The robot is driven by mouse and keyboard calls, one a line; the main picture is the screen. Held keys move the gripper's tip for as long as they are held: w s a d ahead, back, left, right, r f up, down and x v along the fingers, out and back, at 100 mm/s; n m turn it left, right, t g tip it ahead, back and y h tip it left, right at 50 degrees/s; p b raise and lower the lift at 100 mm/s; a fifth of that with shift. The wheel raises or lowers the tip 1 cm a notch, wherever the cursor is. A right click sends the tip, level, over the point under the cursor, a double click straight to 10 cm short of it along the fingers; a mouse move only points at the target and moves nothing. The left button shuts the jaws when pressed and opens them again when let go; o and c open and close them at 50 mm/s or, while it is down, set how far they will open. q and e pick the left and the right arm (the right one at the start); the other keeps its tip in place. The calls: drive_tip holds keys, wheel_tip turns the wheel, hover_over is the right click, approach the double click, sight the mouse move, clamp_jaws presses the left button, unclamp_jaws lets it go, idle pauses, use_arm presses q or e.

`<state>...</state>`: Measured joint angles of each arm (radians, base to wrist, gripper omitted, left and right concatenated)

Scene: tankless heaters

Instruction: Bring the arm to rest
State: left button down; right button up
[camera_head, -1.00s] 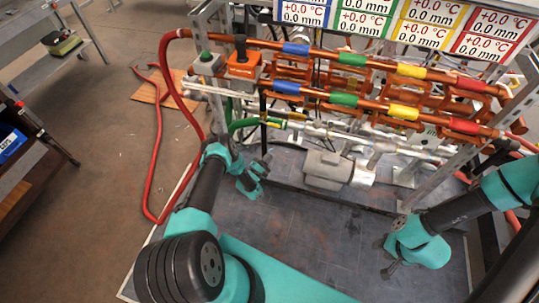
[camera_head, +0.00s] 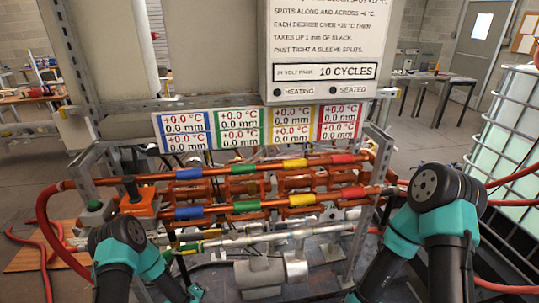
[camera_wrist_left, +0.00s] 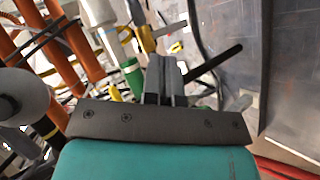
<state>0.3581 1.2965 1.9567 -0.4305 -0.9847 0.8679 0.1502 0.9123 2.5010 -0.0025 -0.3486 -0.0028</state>
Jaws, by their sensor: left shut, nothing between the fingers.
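My left arm comes in at the bottom left in the head view. Its teal wrist end (camera_head: 195,293) is cut by the bottom edge, so the fingers barely show there. In the left wrist view my left gripper (camera_wrist_left: 166,68) is shut and empty, its grey fingers together. Orange pipes (camera_wrist_left: 80,50) and a green-banded pipe (camera_wrist_left: 132,75) lie beyond and to the left of it. My right arm stands at the right in the head view with its elbow high; its gripper is below the frame.
A metal rack holds copper pipes (camera_head: 262,171) with blue, green, yellow and red sleeves. Above hang small readout cards (camera_head: 292,126) and a panel reading 10 CYCLES (camera_head: 335,72). A red hose (camera_head: 45,225) loops at the left. A caged white tank (camera_head: 505,130) stands at the right.

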use_arm(q)
drive_tip(key=s+d+r+m+g, duration=0.2)
drive_tip(key=s+r+m+g, duration=0.2)
drive_tip(key=s, duration=0.8)
drive_tip(key=s+d+r+m+g, duration=0.3)
drive_tip(key=s+r+m+g, duration=0.2)
drive_tip(key=s+r, duration=0.4)
drive_tip(key=s, duration=0.3)
drive_tip(key=shift+r+m, duration=0.3)
drive_tip(key=c, duration=1.8)
unclamp_jaws()
drive_tip(key=shift+w+d, duration=0.1)
